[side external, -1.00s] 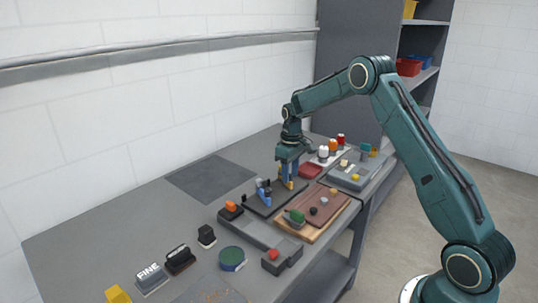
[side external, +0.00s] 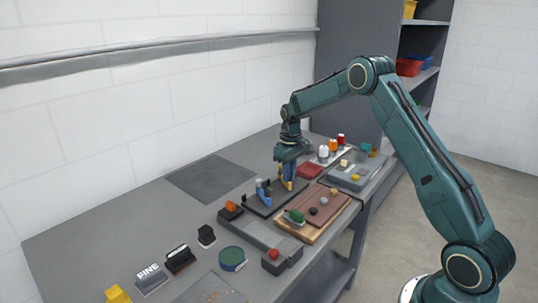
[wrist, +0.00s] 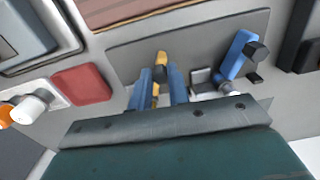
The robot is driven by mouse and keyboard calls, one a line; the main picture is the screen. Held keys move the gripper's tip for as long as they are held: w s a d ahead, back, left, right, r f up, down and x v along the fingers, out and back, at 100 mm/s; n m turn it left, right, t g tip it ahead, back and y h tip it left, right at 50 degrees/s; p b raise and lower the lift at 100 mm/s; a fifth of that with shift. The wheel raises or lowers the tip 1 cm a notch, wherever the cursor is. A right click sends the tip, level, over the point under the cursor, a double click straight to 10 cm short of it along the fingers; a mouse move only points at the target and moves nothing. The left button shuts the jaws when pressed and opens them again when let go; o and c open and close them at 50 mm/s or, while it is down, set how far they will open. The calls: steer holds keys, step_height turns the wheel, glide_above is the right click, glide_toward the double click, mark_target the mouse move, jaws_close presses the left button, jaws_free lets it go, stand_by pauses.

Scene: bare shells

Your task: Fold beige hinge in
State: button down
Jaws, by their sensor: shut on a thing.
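The beige hinge (wrist: 161,58) shows in the wrist view as a yellow-tan leaf with a dark knob, on a dark plate (wrist: 125,55). My gripper (wrist: 160,88) has its two blue fingers closed on either side of it, gripping it. In the side view the hinge (side external: 287,185) shows as a small yellow piece under my gripper (side external: 288,178), near the far end of the dark plate. A blue hinge (wrist: 237,55) with a black knob stands on the same plate, apart from my fingers. The fingers partly hide the beige hinge.
A red block (side external: 309,170) lies close behind my gripper. A brown board (side external: 325,205) with small pieces is to the right. A grey tray (side external: 347,178) stands at the back right. A dark mat (side external: 210,177) on the left is clear.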

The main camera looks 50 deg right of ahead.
steer(key=m, duration=0.1)
steer(key=w+a+m, duration=0.1)
steer(key=m, duration=0.1)
steer(key=shift+a, duration=0.2)
steer(key=shift+w+a+m, duration=0.3)
steer(key=shift+w+m, duration=0.15)
steer(key=shift+m, duration=0.6)
steer(key=shift+w+a+m, duration=0.3)
steer(key=shift+w+m, duration=0.15)
steer(key=shift+m, duration=0.6)
steer(key=c, duration=1.3)
jaws_free()
step_height(320, 180, up, 14)
steer(key=shift+f, duration=0.1)
steer(key=shift+c, duration=0.3)
